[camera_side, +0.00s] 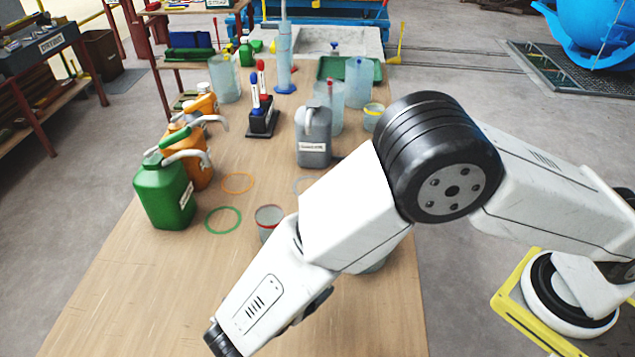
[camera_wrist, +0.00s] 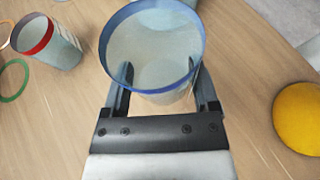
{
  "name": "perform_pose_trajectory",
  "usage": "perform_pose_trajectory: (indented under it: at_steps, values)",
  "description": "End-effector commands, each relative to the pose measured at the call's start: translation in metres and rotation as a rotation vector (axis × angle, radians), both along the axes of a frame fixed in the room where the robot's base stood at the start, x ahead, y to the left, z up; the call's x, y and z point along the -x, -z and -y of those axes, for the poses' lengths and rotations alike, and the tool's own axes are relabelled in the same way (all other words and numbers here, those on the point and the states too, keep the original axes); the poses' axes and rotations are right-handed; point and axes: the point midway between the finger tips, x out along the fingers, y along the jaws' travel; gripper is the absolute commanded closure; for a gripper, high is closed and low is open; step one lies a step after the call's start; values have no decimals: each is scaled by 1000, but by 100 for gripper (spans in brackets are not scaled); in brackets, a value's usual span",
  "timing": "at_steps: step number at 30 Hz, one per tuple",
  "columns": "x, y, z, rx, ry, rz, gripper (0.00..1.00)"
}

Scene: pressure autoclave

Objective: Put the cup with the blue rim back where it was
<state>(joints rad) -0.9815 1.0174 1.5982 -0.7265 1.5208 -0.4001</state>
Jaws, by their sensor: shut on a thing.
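The cup with the blue rim (camera_wrist: 152,45) is upright between the fingers of my gripper (camera_wrist: 160,86) in the wrist view. The fingers are shut on its sides, and its open top faces the camera. Its base is hidden, so I cannot tell whether it touches the table. In the side view my arm hides the gripper and most of the area around it. A cup with a red rim (camera_wrist: 50,46) stands to the left in the wrist view; it also shows in the side view (camera_side: 268,224), beside my arm.
A green ring (camera_side: 223,220) and an orange ring (camera_side: 237,183) mark the table near a green jerrycan (camera_side: 163,197). A grey jerrycan (camera_side: 314,140) and a yellow-rimmed cup (camera_side: 373,113) stand farther back. A yellow rounded thing (camera_wrist: 298,118) lies right of my gripper. The front-left table is clear.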

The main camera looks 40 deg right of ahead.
Motion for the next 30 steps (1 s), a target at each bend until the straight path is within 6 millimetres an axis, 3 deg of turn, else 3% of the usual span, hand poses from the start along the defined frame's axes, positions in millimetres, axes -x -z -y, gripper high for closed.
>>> perform_pose_trajectory:
  at_steps: [8,16,23,30]
  values:
    - [-28,-16,-9,1,-103,0,100]
    - [-45,-27,9,1,-195,0,100]
    - [-64,-42,37,0,-299,0,100]
    - [-91,-67,82,0,-457,1,100]
